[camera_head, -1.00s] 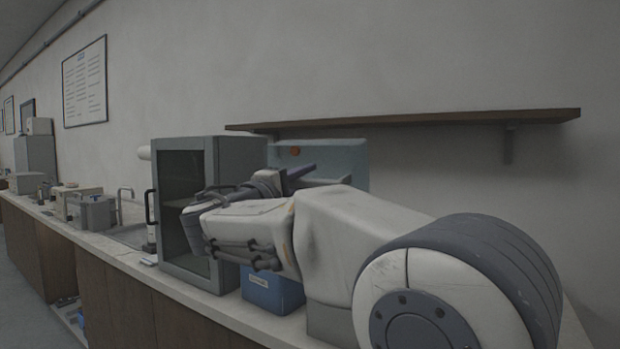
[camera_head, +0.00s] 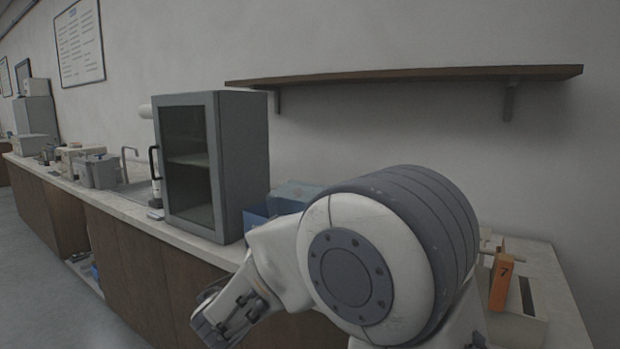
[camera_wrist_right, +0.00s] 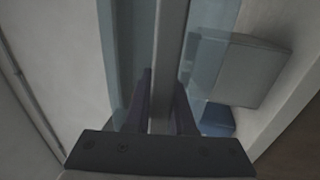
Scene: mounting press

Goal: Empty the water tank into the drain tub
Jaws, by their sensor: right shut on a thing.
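The water tank, a translucent blue-grey box (camera_head: 299,192), shows in the head view just right of the grey cabinet, with its lower part hidden behind my right arm. In the right wrist view my right gripper (camera_wrist_right: 160,115) is shut on a long grey bar of the translucent tank (camera_wrist_right: 208,50). In the head view that gripper is hidden behind my own arm. A blue tub (camera_head: 256,219), likely the drain tub, stands on the counter beside the cabinet, mostly hidden. Whether water is in the tank cannot be told. My left gripper is not in view.
A grey cabinet (camera_head: 240,160) with a dark glass door stands close left of the tub. A wall shelf (camera_head: 400,75) runs above. An orange piece (camera_head: 501,280) and a pale box stand at the counter's right end. A sink tap (camera_head: 128,160) is farther left.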

